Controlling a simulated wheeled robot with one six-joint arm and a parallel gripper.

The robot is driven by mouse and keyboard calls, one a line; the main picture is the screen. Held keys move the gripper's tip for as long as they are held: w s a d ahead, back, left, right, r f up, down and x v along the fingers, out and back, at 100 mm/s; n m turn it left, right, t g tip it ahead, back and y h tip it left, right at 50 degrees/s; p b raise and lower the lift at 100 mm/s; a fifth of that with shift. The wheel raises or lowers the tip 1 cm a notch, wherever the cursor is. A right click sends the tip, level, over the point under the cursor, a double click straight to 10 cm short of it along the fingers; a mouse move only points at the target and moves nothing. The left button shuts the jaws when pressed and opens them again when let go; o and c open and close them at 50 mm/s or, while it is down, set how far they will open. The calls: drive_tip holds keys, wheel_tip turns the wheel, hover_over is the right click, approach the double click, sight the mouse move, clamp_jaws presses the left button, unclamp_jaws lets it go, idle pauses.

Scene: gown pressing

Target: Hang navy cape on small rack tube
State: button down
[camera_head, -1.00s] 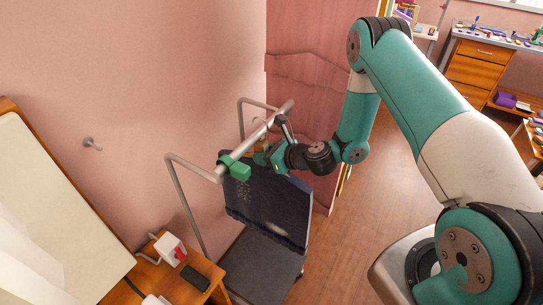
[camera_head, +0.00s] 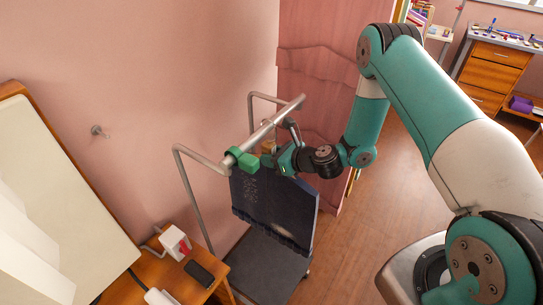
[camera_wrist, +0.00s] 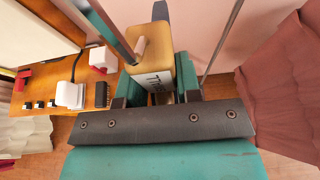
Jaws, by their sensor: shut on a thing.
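The navy cape (camera_head: 275,208) hangs as a dark flat panel just below the small rack tube (camera_head: 278,122) in the head view. My gripper (camera_head: 277,158) is beside the tube at the cape's top edge. In the wrist view my gripper (camera_wrist: 160,92) is shut on a tan block with dark lettering (camera_wrist: 158,66), which seems to be the cape's hanger grip. A tan piece also shows against the tube in the head view (camera_head: 268,144). I cannot tell whether the hanger's hook rests on the tube. The cape is not clearly visible in the wrist view.
The rack's grey base (camera_head: 265,268) is below the cape. A wooden table (camera_head: 165,284) with a white box and black phone stands at the lower left. A pink curtain (camera_head: 320,75) hangs behind; floor is open at right.

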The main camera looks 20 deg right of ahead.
drive_tip(key=shift+f, duration=0.25)
drive_tip(key=c, duration=0.7)
unclamp_jaws()
drive_tip(key=shift+c, duration=0.2)
drive_tip(key=shift+v, duration=1.5)
drive_tip(key=p+v, duration=0.1)
drive_tip(key=v, duration=1.6)
drive_tip(key=shift+s+r, duration=0.15)
drive_tip(key=shift+r, duration=0.05)
